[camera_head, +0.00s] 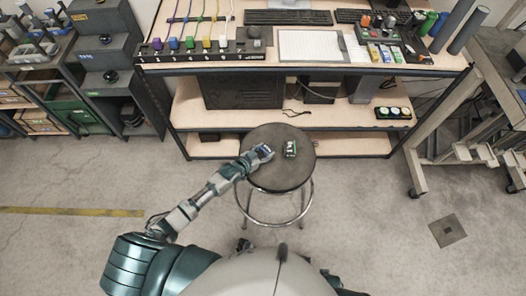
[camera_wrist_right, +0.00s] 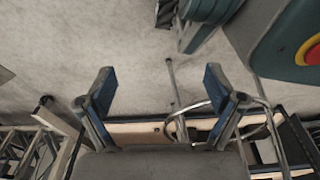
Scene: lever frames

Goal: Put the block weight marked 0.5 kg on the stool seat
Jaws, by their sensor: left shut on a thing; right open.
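The round dark stool seat (camera_head: 282,178) is in the middle of the head view, in front of the workbench. A small dark block with green and white markings (camera_head: 290,148) rests on the seat, right of centre; its marking is too small to read. My left gripper (camera_head: 264,153) is over the left part of the seat, left of that block. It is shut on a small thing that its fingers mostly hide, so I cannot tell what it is. My right gripper (camera_wrist_right: 158,78) is open and empty in the right wrist view, with its blue-padded fingers wide apart.
The workbench (camera_head: 275,68) behind the stool holds a row of coloured blocks (camera_head: 190,43), keyboards and a tray of small items (camera_head: 385,52). Drawer units (camera_head: 105,55) stand at left, a wheeled frame (camera_head: 430,140) at right. The floor around the stool is clear.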

